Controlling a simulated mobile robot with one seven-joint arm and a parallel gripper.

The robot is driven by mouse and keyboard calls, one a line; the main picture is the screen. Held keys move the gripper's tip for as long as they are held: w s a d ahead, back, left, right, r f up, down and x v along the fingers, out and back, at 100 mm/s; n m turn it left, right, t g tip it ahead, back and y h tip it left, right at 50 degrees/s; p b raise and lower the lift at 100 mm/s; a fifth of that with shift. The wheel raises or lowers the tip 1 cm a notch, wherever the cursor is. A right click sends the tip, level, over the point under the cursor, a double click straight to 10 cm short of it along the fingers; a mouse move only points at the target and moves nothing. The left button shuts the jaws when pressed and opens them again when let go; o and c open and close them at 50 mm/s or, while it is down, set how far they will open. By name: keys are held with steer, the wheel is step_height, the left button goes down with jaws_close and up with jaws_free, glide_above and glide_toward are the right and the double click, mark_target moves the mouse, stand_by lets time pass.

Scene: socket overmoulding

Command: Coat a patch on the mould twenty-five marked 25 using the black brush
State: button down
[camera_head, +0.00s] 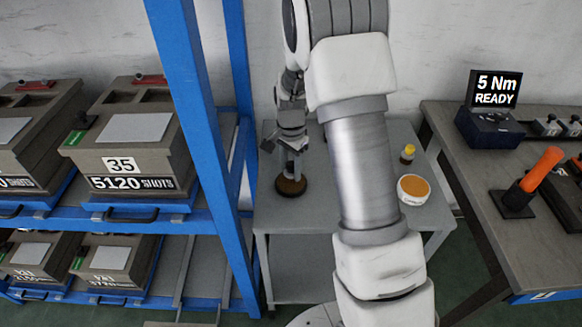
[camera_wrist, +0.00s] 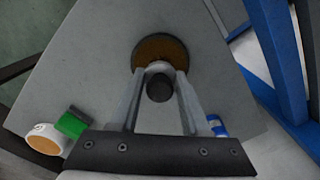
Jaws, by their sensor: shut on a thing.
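My gripper (camera_head: 291,165) is low over the small grey table in the head view. In the wrist view its two fingers (camera_wrist: 160,78) close around a thing with a round black end (camera_wrist: 159,89), which looks like the black brush's handle seen end-on. A brown round disc with a dark rim (camera_wrist: 160,48) lies below it; it also shows under the gripper in the head view (camera_head: 291,187). I cannot tell whether the brush touches the disc. No mould legibly marked 25 is in view. A mould marked 35 (camera_head: 121,165) sits on the blue rack at left.
The blue rack (camera_head: 190,90) holds several moulds; its upright stands left of the grey table (camera_head: 310,218). A white tub with an orange top (camera_head: 413,188) and a yellow-capped bottle (camera_head: 407,153) are on the table's right. A workbench (camera_head: 470,165) with an orange-handled tool (camera_head: 541,170) is further right.

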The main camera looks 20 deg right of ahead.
mark_target(291, 164)
steer(key=shift+f+b, duration=0.3)
steer(key=shift+f, duration=0.3)
stand_by(1.4)
steer(key=shift+r, duration=0.1)
steer(key=shift+r+p, duration=2.65)
steer(key=shift+r, duration=0.85)
steer(key=s+a+r+n+p, duration=0.3)
steer(key=s+r+n, duration=0.3)
steer(key=n, duration=0.6)
steer(key=shift+s+r, duration=0.25)
steer(key=shift+r, duration=0.6)
